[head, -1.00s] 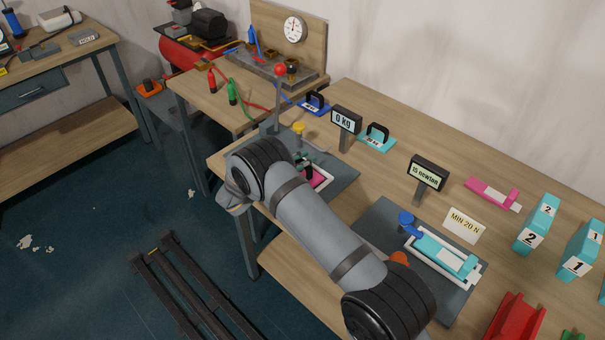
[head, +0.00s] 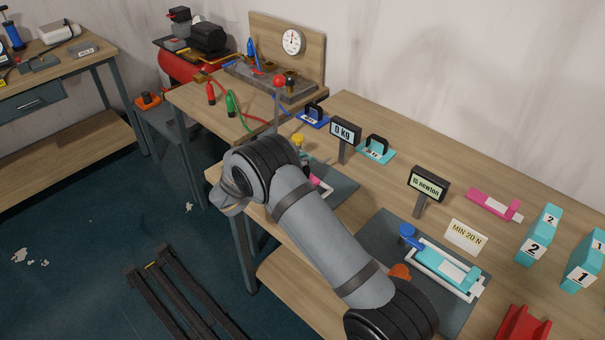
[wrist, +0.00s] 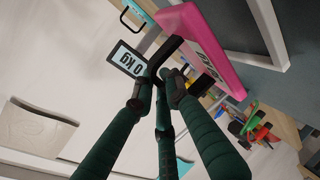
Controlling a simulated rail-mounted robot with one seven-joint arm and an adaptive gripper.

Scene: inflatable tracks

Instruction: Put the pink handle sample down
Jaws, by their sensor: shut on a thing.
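My gripper (wrist: 165,82), with dark green fingers, is shut on the black handle (wrist: 167,54) of the pink handle sample (wrist: 207,45) in the wrist view. The pink plate is tilted in that picture, with a white label partly visible. A white frame (wrist: 270,35) on a dark plate lies close to the sample; I cannot tell whether they touch. In the head view my arm hides the gripper and most of the sample; only a sliver of pink (head: 315,180) shows by the white frame (head: 326,188). The scale display (head: 345,132) reads 0 kg.
A second dark plate (head: 380,235) holds a turquoise clamp piece (head: 440,265) beside the 15 newton display (head: 427,184). A yellow-topped part (head: 298,139) stands near my arm.

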